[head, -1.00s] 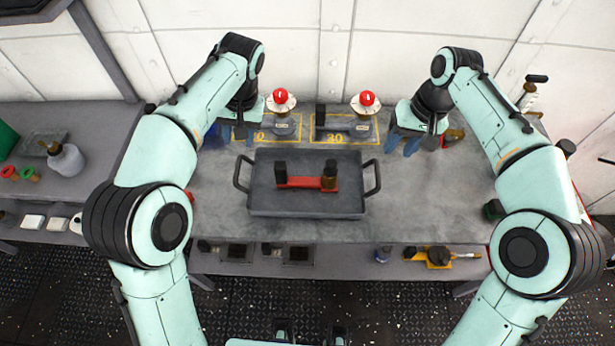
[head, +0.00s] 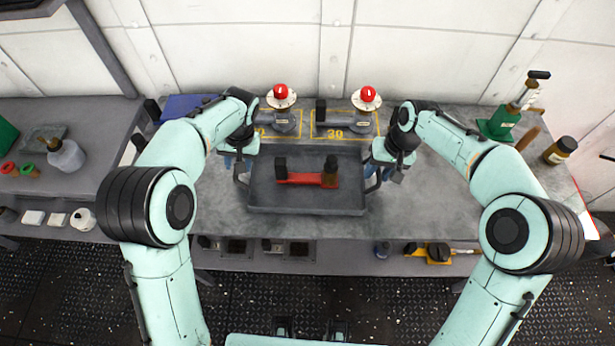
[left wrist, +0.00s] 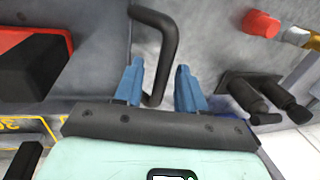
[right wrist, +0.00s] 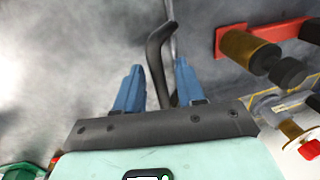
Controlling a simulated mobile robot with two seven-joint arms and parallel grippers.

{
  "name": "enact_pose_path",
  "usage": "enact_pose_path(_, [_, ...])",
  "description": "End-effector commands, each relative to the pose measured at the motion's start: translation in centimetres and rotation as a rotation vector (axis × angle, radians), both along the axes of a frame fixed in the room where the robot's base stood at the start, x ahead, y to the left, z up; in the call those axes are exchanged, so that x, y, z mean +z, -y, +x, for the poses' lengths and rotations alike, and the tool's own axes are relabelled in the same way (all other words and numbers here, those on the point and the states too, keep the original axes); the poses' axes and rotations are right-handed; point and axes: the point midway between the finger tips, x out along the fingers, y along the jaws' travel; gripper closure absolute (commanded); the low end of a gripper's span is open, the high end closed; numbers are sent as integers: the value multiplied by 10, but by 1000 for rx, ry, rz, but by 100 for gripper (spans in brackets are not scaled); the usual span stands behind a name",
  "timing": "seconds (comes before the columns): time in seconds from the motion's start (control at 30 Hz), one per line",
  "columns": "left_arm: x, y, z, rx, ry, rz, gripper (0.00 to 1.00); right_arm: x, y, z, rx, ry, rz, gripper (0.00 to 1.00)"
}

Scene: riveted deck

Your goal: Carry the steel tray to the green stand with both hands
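The steel tray (head: 305,203) is a dark grey, shallow tray on the grey workbench, with a loop handle at each end. It carries a red bar (head: 305,179) with a black block and a brownish cylinder. My left gripper (head: 238,165) is at the left handle (left wrist: 168,45); its blue fingers (left wrist: 158,85) are apart, with the handle between them. My right gripper (head: 378,168) is at the right handle (right wrist: 157,48); its fingers (right wrist: 158,85) are apart on either side of it. I cannot identify a green stand for certain; a green block (head: 6,138) shows at the far left edge.
Two valves with red caps (head: 281,92) (head: 368,94) stand behind the tray in yellow-marked areas. A green-based tool (head: 498,124) and a dark bottle (head: 560,150) stand at the back right. Bench right of the tray is clear.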

Motion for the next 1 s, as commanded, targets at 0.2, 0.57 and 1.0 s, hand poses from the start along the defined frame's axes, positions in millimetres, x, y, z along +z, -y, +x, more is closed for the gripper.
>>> enact_pose_path(0.2, [-4, -1, 0, 1, 1, 0, 60, -5, -1, 0, 0, 1, 0, 61])
enact_pose_path(0.57, [-4, -1, 0, 0, 1, -1, 100, -4, -1, 0, 0, 1, 0, 100])
enact_pose_path(1.0, [6, -1, 4, 0, 8, -1, 100, 6, -1, 4, -1, 8, 0, 100])
